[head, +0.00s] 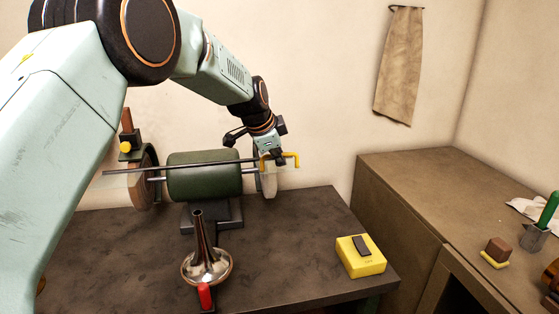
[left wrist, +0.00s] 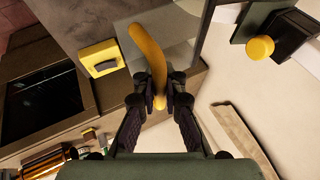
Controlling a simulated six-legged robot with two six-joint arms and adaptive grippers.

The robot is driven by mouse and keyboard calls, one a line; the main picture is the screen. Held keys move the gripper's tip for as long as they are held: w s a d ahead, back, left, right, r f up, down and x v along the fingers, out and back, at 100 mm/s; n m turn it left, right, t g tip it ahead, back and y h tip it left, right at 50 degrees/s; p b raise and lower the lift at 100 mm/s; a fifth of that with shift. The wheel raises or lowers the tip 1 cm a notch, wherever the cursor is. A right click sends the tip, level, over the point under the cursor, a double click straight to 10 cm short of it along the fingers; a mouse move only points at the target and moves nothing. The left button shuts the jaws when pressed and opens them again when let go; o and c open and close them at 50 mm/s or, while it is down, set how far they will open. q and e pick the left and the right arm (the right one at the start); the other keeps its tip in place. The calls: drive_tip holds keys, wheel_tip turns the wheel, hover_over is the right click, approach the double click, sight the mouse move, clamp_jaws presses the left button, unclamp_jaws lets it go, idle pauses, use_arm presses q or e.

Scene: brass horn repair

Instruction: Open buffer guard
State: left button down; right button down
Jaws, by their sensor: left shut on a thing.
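The buffer (head: 204,177) has a dark green motor body on the bench, with a brown wheel (head: 143,182) at its left end and a pale wheel (head: 268,181) at its right end. A yellow handle (head: 294,157) shows by the pale wheel, with a clear guard panel (head: 288,167) around it. My left gripper (head: 279,156) reaches over the motor and is shut on this handle. In the left wrist view the handle (left wrist: 150,55) runs between the fingertips (left wrist: 160,88), and the see-through panel (left wrist: 186,25) lies behind it. My right gripper is not in view.
A yellow switch box (head: 361,262) sits at the bench's right front. A horn bell (head: 207,263) stands at the front with a red-handled piece (head: 205,296) before it. A thin dark rod (head: 180,167) crosses the motor. A side cabinet (head: 410,190) and a hanging cloth (head: 400,65) are right.

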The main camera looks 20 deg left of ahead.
use_arm(q)
drive_tip(key=shift+w+r, duration=0.25)
drive_tip(key=shift+r, duration=0.3)
